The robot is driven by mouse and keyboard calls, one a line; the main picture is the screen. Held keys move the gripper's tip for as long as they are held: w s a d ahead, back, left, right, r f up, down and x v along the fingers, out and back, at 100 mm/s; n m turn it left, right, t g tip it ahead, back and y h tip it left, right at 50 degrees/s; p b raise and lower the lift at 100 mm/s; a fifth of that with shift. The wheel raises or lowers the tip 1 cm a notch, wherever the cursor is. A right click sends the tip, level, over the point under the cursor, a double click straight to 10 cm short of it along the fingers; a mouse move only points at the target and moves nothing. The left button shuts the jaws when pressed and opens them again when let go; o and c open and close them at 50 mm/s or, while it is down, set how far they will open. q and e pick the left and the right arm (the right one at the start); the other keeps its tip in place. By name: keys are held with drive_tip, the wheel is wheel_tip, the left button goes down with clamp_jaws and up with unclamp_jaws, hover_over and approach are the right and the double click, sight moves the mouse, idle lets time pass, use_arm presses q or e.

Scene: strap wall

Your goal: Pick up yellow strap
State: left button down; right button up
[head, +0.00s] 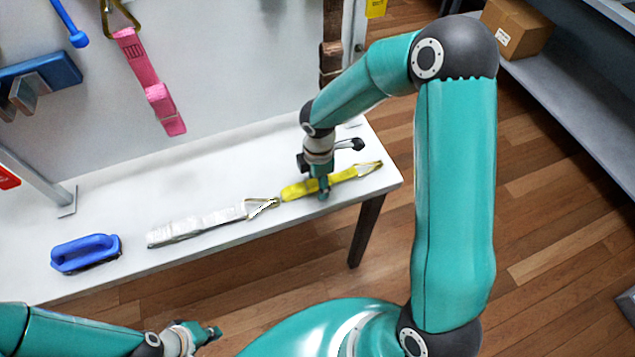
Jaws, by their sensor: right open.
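The yellow strap (296,190) lies on the white table near its right end, with a metal buckle at its right tip. My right gripper (322,190) is directly over the middle of the strap, pointing down, and hides part of it. It is open; whether its fingers touch the strap cannot be told. My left gripper (205,335) is low at the front, off the table and far from the strap. It is small in view, so its opening cannot be made out.
A white strap (195,226) with a metal hook lies just left of the yellow one. A blue handled tool (85,253) is further left on the table (125,215). A pink strap (145,80) hangs on the wall panel. A cardboard box (517,27) sits on a shelf at right.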

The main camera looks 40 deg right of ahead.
clamp_jaws()
drive_tip(key=shift+r, duration=0.1)
